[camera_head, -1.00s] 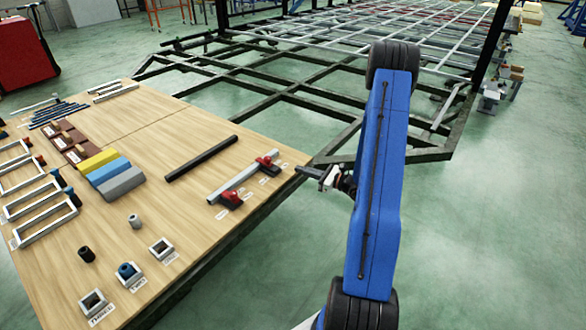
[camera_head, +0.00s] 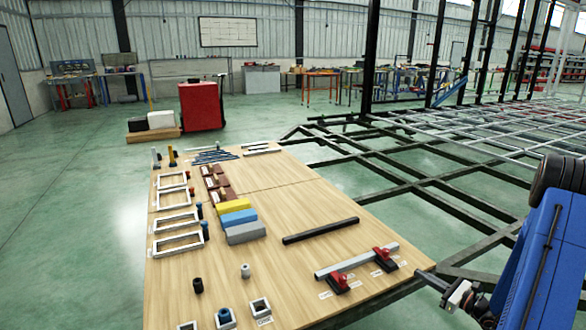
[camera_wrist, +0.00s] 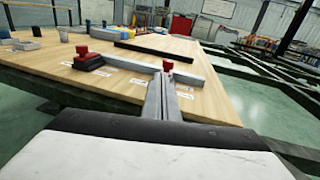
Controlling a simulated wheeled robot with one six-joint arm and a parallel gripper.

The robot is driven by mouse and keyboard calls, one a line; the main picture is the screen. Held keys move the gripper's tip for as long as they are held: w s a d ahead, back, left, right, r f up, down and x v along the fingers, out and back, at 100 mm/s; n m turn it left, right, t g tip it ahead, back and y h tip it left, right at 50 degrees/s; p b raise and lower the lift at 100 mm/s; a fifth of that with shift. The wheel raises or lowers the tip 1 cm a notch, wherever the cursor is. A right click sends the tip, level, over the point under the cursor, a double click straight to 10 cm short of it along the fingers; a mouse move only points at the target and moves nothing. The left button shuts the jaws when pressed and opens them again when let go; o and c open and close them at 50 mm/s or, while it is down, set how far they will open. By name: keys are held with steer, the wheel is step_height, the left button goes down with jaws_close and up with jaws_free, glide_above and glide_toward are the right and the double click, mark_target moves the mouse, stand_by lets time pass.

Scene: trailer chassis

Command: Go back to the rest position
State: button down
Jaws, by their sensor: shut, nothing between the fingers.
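My gripper (camera_head: 428,277) is at the lower right of the head view, at the right edge of the wooden table (camera_head: 300,205). My blue arm (camera_head: 545,245) reaches down to it. In the wrist view its fingers (camera_wrist: 161,95) are together with nothing between them, pointing over the table edge. A grey square bar (camera_head: 345,263) with two red-and-black clamps (camera_head: 338,283) lies on the table just left of the gripper, and it also shows beyond the fingers in the wrist view (camera_wrist: 140,62). I cannot tell the exact gap between fingers and clamp.
A black bar (camera_head: 320,231), yellow, blue and grey blocks (camera_head: 238,217), white frames (camera_head: 178,242) and several small sockets lie on the table. The dark trailer chassis frame (camera_head: 430,185) stands behind and right. A red cabinet (camera_head: 201,106) stands at the back. Green floor is clear at left.

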steer(key=s+a+r+n+g+y, duration=0.1)
steer(key=s+a+r+n+g, duration=0.4)
steer(key=a, duration=0.3)
steer(key=s+a+r+n+g, duration=0.4)
steer(key=a+r+n, duration=0.2)
steer(key=a, duration=0.3)
steer(key=s+a+r+n+g+y, duration=0.1)
steer(key=s+a+r+n+g, duration=0.4)
steer(key=a, duration=0.3)
steer(key=s+a+r+n+h, duration=0.2)
steer(key=s+n+h, duration=0.1)
steer(key=s, duration=0.3)
steer(key=s+a+r+n+h, duration=0.2)
steer(key=s+r+n, duration=0.1)
steer(key=s, duration=0.2)
steer(key=s+d+r+n+t+h, duration=0.3)
steer(key=s+d+r+n+h, duration=0.2)
steer(key=s, duration=0.4)
steer(key=shift+r+n+t+h, duration=0.2)
steer(key=shift+n+t+h, duration=0.2)
steer(key=shift+n+h, duration=0.5)
steer(key=shift+f, duration=0.1)
